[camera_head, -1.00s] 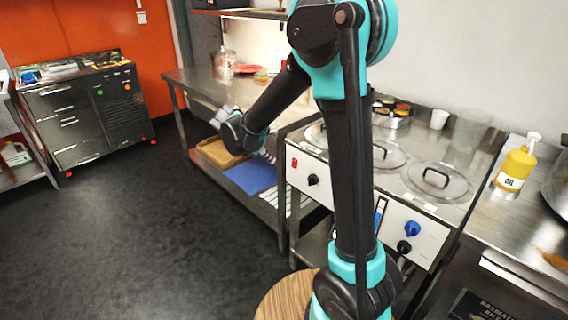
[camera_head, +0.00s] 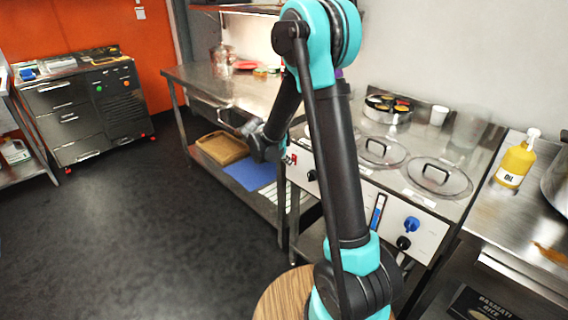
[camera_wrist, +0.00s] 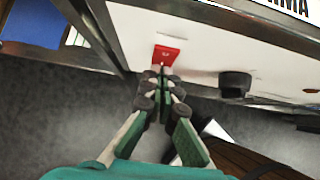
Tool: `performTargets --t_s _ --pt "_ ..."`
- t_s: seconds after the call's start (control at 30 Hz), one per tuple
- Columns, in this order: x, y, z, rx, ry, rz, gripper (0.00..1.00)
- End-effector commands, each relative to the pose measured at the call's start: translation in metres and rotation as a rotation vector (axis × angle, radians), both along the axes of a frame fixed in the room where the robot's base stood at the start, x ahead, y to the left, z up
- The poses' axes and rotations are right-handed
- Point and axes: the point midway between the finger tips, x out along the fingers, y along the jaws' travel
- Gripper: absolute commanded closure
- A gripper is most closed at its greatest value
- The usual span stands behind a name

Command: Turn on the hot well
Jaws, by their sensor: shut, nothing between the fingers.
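The hot well (camera_head: 455,205) is a steel counter unit with round glass lids and a white front panel. A red switch (camera_wrist: 166,54) sits on that panel; it also shows at the panel's left end in the head view (camera_head: 291,158). My gripper (camera_wrist: 164,78) is shut and empty, its fingertips at the lower edge of the red switch in the wrist view. I cannot tell whether they touch it. In the head view my wrist is left of the panel, and the fingers are hard to make out.
A black knob (camera_wrist: 235,84) is right of the switch. A blue knob (camera_head: 411,224) and another black knob (camera_head: 403,243) sit farther right. A round wooden top (camera_head: 285,296) stands below. An oil bottle (camera_head: 515,162) stands on the right counter. The floor at left is clear.

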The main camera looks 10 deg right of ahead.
Motion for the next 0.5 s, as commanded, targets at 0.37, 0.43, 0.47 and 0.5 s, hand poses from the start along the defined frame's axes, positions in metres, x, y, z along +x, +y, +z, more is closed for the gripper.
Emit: performTargets --t_s 0.37,0.43,0.47,0.5 --pt "0.0026 -0.0035 -0.0017 0.0 0.0 -0.001 1.0" --pt "0.0041 -0.0051 -0.0029 0.0 0.0 0.001 1.0" --pt "0.0039 -0.0049 -0.0027 0.0 0.0 0.001 1.0" --pt "0.0039 -0.0049 -0.0027 0.0 0.0 0.001 1.0"
